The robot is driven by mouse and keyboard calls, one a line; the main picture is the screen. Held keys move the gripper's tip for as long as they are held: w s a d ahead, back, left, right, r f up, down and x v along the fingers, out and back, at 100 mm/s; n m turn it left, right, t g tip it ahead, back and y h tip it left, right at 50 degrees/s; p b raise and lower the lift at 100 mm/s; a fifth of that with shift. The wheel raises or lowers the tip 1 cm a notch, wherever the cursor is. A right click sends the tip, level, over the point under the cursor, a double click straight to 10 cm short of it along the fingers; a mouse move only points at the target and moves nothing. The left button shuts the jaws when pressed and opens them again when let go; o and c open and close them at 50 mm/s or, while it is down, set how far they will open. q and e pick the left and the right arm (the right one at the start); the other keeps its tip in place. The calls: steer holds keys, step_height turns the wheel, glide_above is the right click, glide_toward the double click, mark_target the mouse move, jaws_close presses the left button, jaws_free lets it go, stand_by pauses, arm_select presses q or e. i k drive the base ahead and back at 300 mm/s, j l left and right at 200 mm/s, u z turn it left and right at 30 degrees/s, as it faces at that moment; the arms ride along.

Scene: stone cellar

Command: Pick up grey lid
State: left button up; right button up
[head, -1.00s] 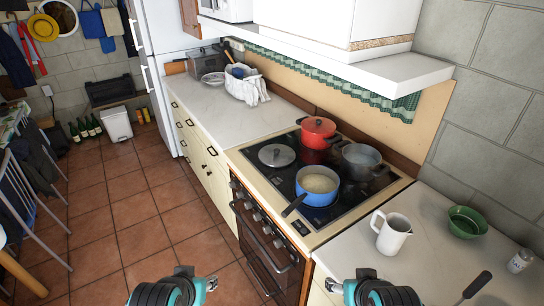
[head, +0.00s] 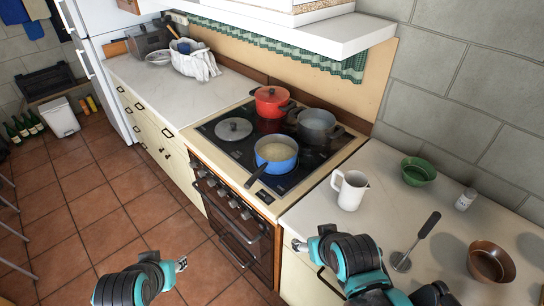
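The grey lid (head: 234,130) is round with a knob on top and lies on the left part of the black hob, left of the blue pot. My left gripper (head: 182,264) is low in the picture, over the floor in front of the oven and well apart from the lid. My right gripper (head: 298,244) is in front of the counter edge, right of the oven, also apart from the lid. Both grippers show small, and their finger openings are hard to make out. Nothing is visibly held in either.
A blue pot (head: 276,153), red pot (head: 271,101) and grey pot (head: 317,125) stand on the hob. The blue pot's handle points toward the front left. A white jug (head: 350,190), green bowl (head: 418,172) and brown bowl (head: 491,262) stand on the right counter. The left counter's near part is clear.

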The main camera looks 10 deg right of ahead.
mark_target(233, 129)
steer(key=i+j+z, duration=0.1)
steer(key=z, duration=0.3)
steer(key=i+j+z, duration=0.1)
steer(key=z, duration=0.3)
steer(key=i+j+z, duration=0.1)
steer(key=j+z, duration=0.35)
steer(key=z, duration=0.3)
steer(key=j+z, duration=0.45)
steer(key=j, duration=1.8)
steer(key=i, duration=0.05)
